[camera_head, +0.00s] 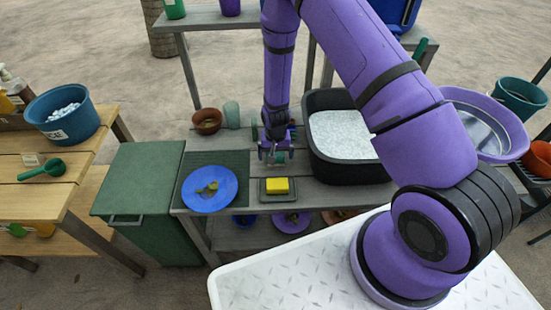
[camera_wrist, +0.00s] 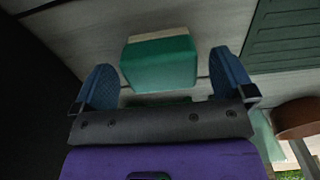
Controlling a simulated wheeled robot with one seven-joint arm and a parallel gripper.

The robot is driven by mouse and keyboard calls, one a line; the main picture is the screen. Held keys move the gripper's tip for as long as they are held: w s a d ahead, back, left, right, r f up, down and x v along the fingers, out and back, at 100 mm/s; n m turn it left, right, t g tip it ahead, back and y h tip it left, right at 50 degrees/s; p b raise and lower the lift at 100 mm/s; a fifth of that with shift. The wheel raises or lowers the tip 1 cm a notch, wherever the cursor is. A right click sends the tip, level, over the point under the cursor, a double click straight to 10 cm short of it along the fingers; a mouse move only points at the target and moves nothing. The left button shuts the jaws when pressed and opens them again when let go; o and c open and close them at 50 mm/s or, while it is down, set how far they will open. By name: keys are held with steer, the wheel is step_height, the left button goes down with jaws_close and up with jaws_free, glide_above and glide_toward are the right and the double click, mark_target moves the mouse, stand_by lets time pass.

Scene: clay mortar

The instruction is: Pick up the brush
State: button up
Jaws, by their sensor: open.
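A green block with a pale strip along one edge, which looks like the brush (camera_wrist: 158,65), lies between my gripper's two blue fingers (camera_wrist: 165,80) in the wrist view. Gaps show on both sides of it, so the fingers do not pinch it. In the head view my gripper (camera_head: 275,150) points down over the grey bench (camera_head: 228,140), left of the black tub. A small green part of the brush (camera_head: 280,157) shows at the fingertips; the rest is hidden by the gripper. My gripper is open.
The black tub (camera_head: 315,158) of white grains stands close on the right. A yellow sponge (camera_head: 278,185) on a small dark tray and a blue plate (camera_head: 190,195) are in front. A brown pot (camera_head: 206,121) and teal cup (camera_head: 231,112) stand behind left.

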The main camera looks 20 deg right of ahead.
mark_target(276, 154)
steer(key=shift+f, duration=1.35)
steer(key=c, duration=1)
steer(key=shift+r, duration=0.15)
step_height(276, 154, up, 10)
steer(key=shift+f, duration=0.1)
